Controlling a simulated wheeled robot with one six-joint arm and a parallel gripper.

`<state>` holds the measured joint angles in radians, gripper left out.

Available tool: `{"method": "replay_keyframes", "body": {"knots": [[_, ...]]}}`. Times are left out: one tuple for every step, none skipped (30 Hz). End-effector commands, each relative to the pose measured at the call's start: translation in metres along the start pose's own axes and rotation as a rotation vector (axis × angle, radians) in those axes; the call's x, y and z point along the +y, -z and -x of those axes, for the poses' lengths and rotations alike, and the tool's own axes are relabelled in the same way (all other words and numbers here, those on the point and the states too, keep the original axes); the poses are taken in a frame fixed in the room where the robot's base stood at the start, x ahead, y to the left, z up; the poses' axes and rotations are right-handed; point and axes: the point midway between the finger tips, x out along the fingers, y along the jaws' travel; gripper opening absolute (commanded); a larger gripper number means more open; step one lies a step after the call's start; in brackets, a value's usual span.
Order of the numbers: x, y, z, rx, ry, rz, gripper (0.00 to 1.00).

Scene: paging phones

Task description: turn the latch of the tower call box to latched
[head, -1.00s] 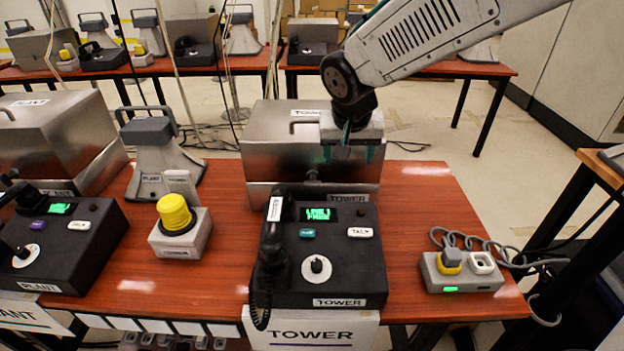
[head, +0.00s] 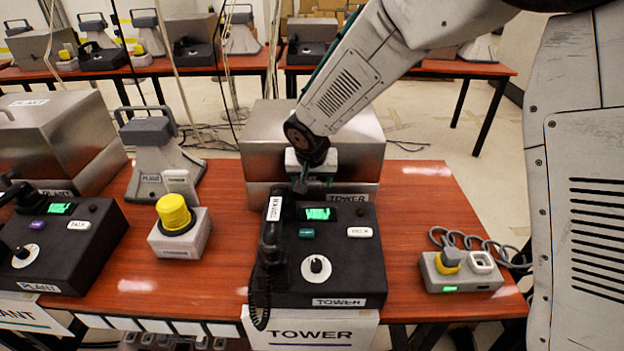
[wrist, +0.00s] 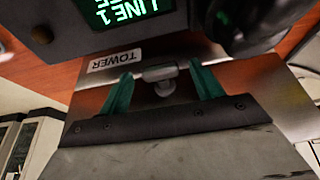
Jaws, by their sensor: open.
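The tower call box (head: 360,155) is a brushed-metal box behind the black tower phone (head: 330,270). Its lower front, with a TOWER label, also shows in the wrist view (wrist: 115,60). The latch (wrist: 160,73) is a small grey bar on that front. In the wrist view it lies roughly crosswise, between my two teal fingertips. My gripper (head: 315,188) is open at the box's front, just behind the phone, with one finger on each side of the latch. Contact with the latch cannot be told. In the head view my gripper hides the latch.
The phone's handset (head: 270,255) and lit screen (head: 320,214) are close to my gripper. A yellow button box (head: 178,225) and a grey loudspeaker (head: 160,165) stand left. A socket box (head: 460,270) with a cable lies right. The red table between phone and socket box is clear.

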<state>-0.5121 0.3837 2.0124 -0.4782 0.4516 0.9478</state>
Motion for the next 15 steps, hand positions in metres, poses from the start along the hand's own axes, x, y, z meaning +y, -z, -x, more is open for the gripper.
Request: {"method": "replay_keyframes", "body": {"knots": [[0.0,0.0002,-0.0003,0.0,0.0,0.0,0.65],[0.0001,0.0002,-0.0003,0.0,0.0,0.0,0.65],[0.0001,0.0002,-0.0002,0.0,0.0,0.0,0.65],[0.0001,0.0002,-0.0001,0.0,0.0,0.0,0.65],[0.0001,0.0002,-0.0001,0.0,0.0,0.0,0.65],[0.0001,0.0002,-0.0001,0.0,0.0,0.0,0.63],[0.0001,0.0001,-0.0001,0.0,0.0,0.0,0.54],[0.0001,0.0001,0.0,0.0,0.0,0.0,0.46],[0.0001,0.0001,0.0,0.0,0.0,0.0,0.35],[0.0001,0.0001,0.0,0.0,0.0,0.0,0.27],[0.0001,0.0001,0.0,0.0,0.0,0.0,0.21],[0.0001,0.0001,0.0001,0.0,0.0,0.0,0.21],[0.0001,0.0001,0.0,0.0,0.0,0.0,0.21],[0.0,0.0,0.0,0.0,-0.001,0.001,0.21],[-0.0005,-0.0002,-0.0001,-0.001,-0.006,0.004,0.21]]}}
